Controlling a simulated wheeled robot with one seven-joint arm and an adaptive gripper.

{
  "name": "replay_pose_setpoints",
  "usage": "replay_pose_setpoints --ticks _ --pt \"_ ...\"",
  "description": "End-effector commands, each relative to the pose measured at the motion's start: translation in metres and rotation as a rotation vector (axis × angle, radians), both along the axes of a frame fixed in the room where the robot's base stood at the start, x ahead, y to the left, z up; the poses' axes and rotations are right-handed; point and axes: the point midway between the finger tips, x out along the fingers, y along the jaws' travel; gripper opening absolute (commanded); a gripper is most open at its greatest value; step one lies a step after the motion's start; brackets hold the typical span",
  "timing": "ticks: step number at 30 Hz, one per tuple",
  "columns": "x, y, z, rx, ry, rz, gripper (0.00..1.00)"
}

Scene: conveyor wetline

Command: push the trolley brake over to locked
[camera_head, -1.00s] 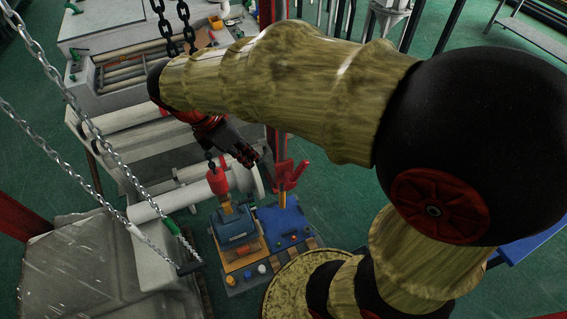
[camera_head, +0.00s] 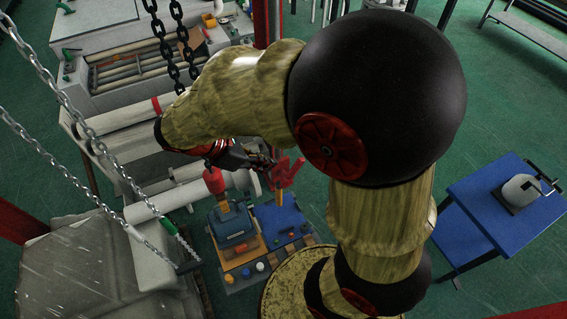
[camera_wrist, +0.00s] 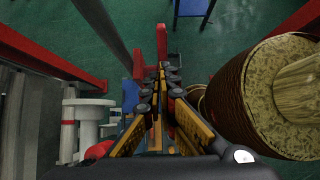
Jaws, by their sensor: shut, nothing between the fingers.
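A red lever-like part (camera_head: 284,172) stands over the blue tray in the head view. It may be the trolley brake, but I cannot tell for sure, nor read its setting. My gripper (camera_head: 264,163) is shut and empty, close to the left side of this red part. In the wrist view my gripper (camera_wrist: 160,78) has its fingers together, with an upright red bar (camera_wrist: 162,42) just beyond the tips. Whether they touch is not clear. My forearm hides part of the area behind.
A blue tray (camera_head: 276,220) and a control box with a blue housing (camera_head: 230,226) lie below my gripper. White rollers (camera_head: 168,203) are to the left. Chains (camera_head: 98,145) hang at the left. A blue table (camera_head: 484,212) stands at the right, with green floor between.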

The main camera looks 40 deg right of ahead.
Motion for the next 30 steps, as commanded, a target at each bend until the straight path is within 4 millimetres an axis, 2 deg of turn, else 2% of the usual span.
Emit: replay_pose_setpoints --ticks 4,12,30 --pt "-0.007 -0.018 -0.022 -0.001 0.004 -0.003 0.00" --pt "-0.014 -0.046 -0.038 0.001 0.002 -0.002 0.00" --pt "-0.015 -0.052 -0.041 0.000 0.001 0.001 0.00"
